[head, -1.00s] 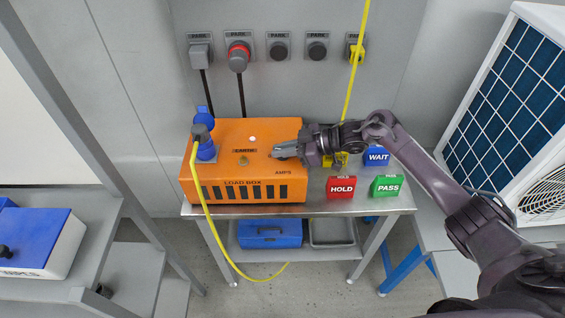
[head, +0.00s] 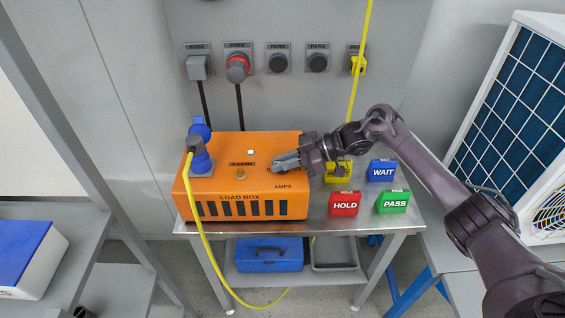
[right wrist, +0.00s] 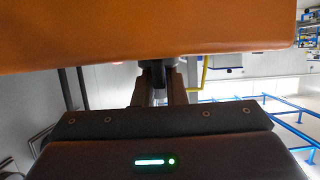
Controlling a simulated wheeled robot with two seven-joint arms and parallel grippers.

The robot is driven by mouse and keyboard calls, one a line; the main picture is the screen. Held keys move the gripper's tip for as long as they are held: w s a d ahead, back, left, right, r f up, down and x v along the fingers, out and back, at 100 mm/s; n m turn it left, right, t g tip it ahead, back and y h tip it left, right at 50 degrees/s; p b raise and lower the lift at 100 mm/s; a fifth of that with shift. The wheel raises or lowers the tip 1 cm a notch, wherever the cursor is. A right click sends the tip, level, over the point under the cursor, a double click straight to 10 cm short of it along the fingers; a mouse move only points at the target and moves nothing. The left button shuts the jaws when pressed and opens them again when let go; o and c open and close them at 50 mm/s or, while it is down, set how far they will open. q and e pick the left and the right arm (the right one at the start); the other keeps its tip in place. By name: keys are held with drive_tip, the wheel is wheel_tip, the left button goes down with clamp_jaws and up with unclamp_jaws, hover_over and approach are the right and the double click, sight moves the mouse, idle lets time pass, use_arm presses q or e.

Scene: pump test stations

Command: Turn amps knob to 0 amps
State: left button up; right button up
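The orange load box (head: 205,208) stands on a metal table, with the AMPS label (head: 283,187) at its right front. My right gripper (head: 276,165) reaches in from the right, low over the box top behind this label. In the right wrist view the dark amps knob (right wrist: 158,70) sticks out from the orange surface between the two fingers of my right gripper (right wrist: 160,92), which look closed on its grip. In the head view the gripper hides the knob, so its pointer and setting cannot be read. My left gripper is not in view.
A blue plug (head: 202,163) with a yellow cable (head: 207,230) stands at the box's left. A brass knob (head: 241,175) and a white lamp (head: 250,152) are on top. Red HOLD (head: 345,204), green PASS (head: 393,202), blue WAIT (head: 382,171) and yellow blocks (head: 338,175) lie right, under my arm.

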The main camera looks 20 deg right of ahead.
drive_tip(key=o, duration=0.4)
drive_tip(key=b+v, duration=0.2)
drive_tip(key=v, duration=0.5)
drive_tip(key=shift+d+r, duration=0.2)
drive_tip(key=shift+d, duration=0.15)
drive_tip(key=shift+s, duration=0.1)
